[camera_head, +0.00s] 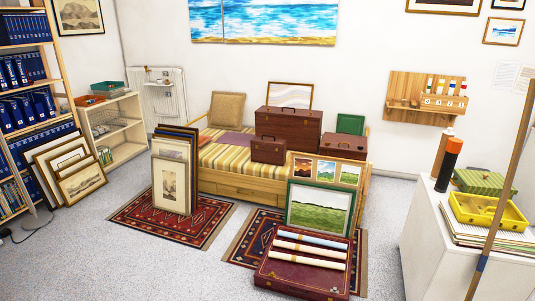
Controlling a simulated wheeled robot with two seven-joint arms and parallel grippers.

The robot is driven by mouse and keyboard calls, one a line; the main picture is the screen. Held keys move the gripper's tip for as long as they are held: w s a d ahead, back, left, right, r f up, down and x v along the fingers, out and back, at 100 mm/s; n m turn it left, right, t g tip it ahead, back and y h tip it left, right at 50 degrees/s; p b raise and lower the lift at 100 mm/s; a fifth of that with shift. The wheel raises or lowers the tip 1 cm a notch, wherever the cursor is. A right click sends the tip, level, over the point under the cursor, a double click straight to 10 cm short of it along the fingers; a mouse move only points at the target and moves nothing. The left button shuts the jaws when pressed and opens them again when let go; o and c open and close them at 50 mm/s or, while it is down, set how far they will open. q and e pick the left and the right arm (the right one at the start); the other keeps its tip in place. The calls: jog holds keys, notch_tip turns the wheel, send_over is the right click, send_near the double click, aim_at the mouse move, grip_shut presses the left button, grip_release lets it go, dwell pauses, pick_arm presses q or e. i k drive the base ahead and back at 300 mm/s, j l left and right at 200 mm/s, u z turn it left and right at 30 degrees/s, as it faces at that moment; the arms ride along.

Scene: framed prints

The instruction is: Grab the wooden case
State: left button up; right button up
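Several brown, wood-coloured cases with handles are in view. The largest case (290,131) stands on the striped daybed (232,160). A small case (268,151) stands in front of it, near the daybed's front edge. Another brown case (344,147) stands at the daybed's right end, with a green item (350,124) above or behind it. A dark red case (290,285) lies flat on the floor in front, with rolled papers (306,253) on top. I cannot tell which one is the wooden case. Neither of my grippers is in view.
Framed prints (172,185) stand on a red rug (215,215). A green landscape picture (320,208) stands behind the dark red case. A white cabinet (430,245) stands at right with a wooden pole (500,205) before it. Grey floor (130,262) is clear at front left.

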aim_at(263, 149)
jog(key=i+u, duration=0.5)
jog(key=i, duration=0.45)
jog(key=i+j+u, duration=0.2)
jog(key=i+u, duration=0.15)
jog(key=i, duration=0.35)
jog(key=i+u, duration=0.35)
jog(key=i, duration=0.35)
jog(key=i+l+u, duration=0.3)
jog(key=i, duration=0.35)
jog(key=i+j+z, duration=0.1)
jog(key=i+z, duration=0.3)
jog(key=i+j+z, duration=0.2)
jog(key=i+z, duration=0.2)
jog(key=i+j+z, duration=0.5)
jog(key=z, duration=0.3)
jog(key=i+j+z, duration=0.15)
jog(key=z, duration=0.3)
jog(key=i+j+z, duration=0.25)
jog(key=z, duration=0.15)
jog(key=i+j+z, duration=0.1)
jog(key=j+z, duration=0.15)
jog(key=z, duration=0.15)
jog(key=j+z, duration=0.25)
jog(key=z, duration=0.2)
jog(key=i+j+z, duration=0.15)
jog(key=j+z, duration=0.2)
jog(key=j, duration=0.15)
jog(key=j+z, duration=0.7)
jog(key=j, duration=0.3)
